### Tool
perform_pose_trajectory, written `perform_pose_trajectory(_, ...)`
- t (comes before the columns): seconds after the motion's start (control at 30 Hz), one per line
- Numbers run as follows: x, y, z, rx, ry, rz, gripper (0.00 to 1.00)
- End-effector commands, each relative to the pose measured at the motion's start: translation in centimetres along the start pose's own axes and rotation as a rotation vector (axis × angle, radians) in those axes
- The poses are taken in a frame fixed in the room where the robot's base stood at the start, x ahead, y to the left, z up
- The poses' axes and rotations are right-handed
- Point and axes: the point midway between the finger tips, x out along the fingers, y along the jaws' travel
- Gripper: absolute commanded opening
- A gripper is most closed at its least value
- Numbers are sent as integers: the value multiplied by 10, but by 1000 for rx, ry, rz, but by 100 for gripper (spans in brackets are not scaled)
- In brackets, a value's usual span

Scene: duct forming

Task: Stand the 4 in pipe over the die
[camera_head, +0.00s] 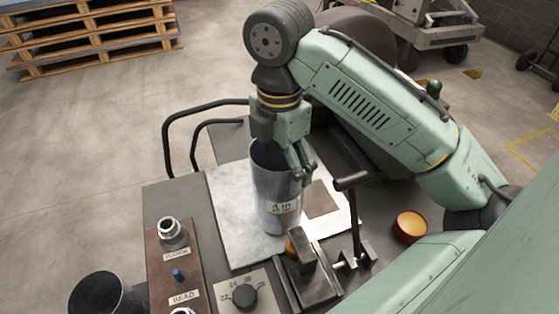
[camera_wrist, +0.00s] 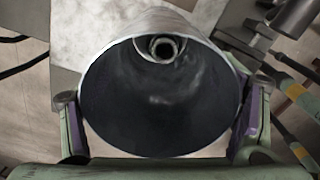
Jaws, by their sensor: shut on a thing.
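The 4 in pipe (camera_head: 272,180) is a grey metal tube with a "4 in" label, roughly upright above a pale plate on the bench. My gripper (camera_head: 300,165) is shut on its upper part. In the wrist view the fingers of my gripper (camera_wrist: 160,130) press both sides of the open pipe (camera_wrist: 150,95). Through the far end of the pipe a small round ring-like part (camera_wrist: 163,47) shows, possibly the die. It lies toward the top edge of the bore, not at its middle. I cannot tell whether the pipe's lower end touches the plate.
A clamp with an upright lever (camera_head: 352,215) stands close at the right of the pipe. An orange-filled bowl (camera_head: 410,226) is further right. A brown panel (camera_head: 160,262) with labels is at left, a dial box (camera_head: 245,295) in front, and a dark open cylinder (camera_head: 103,295) at lower left.

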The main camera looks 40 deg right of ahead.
Motion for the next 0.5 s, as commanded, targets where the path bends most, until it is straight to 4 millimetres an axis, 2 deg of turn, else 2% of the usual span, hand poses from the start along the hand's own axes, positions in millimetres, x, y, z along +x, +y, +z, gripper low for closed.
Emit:
perform_pose_trajectory(0.27, 5, 0, 0, 0, -1, 1, 24)
perform_pose_trajectory(0.3, 5, 0, 0, 0, -1, 1, 82)
perform_pose_trajectory(0.5, 5, 0, 0, 0, 0, 0, 95)
